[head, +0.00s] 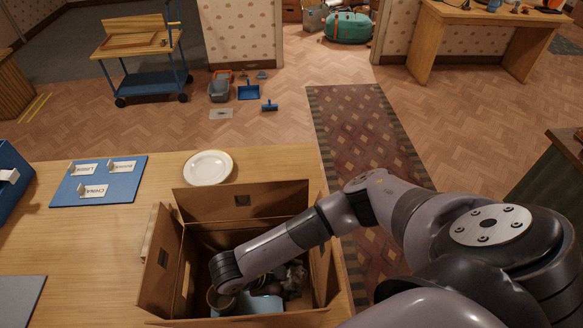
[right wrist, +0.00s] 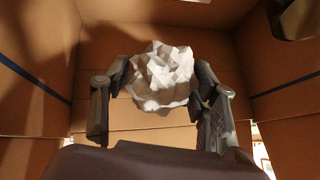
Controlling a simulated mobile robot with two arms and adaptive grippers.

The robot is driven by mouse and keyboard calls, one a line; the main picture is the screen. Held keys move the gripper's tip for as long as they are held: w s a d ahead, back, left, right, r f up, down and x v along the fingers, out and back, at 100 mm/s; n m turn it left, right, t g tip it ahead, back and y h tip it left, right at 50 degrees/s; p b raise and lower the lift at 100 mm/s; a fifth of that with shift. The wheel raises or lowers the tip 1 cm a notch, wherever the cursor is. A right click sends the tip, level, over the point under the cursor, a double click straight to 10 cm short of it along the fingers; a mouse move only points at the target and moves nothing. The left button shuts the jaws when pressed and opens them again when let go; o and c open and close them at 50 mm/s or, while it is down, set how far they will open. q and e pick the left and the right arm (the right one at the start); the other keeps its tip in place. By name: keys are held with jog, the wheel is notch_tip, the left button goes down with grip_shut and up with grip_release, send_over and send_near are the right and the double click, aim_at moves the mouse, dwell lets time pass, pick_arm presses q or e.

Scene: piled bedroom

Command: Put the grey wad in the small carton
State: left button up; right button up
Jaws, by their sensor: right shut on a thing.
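An open cardboard carton (head: 240,206) stands on the wooden table with its flaps spread. My right arm reaches down into it from the right, and the wrist is inside its walls. In the right wrist view my right gripper (right wrist: 160,88) has its two fingers on either side of the crumpled pale grey wad (right wrist: 160,70) and is shut on it. Brown carton walls surround the wad there. In the head view the wad cannot be told apart from the carton's contents. My left gripper is not in view.
Inside the carton lie a light blue thing (head: 262,304) and a dark, crumpled grey-brown thing (head: 294,276). A white plate (head: 208,167) and a blue board with labels (head: 98,180) are behind it. A blue bin (head: 10,185) stands at the far left.

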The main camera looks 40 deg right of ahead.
aim_at(292, 286)
jog(key=shift+f, duration=0.7)
notch_tip(292, 286, down, 3)
jog(key=shift+f+p, duration=0.1)
jog(key=shift+p, duration=0.35)
jog(key=shift+f, duration=0.3)
jog(key=o, duration=0.8)
jog(key=shift+o, duration=0.2)
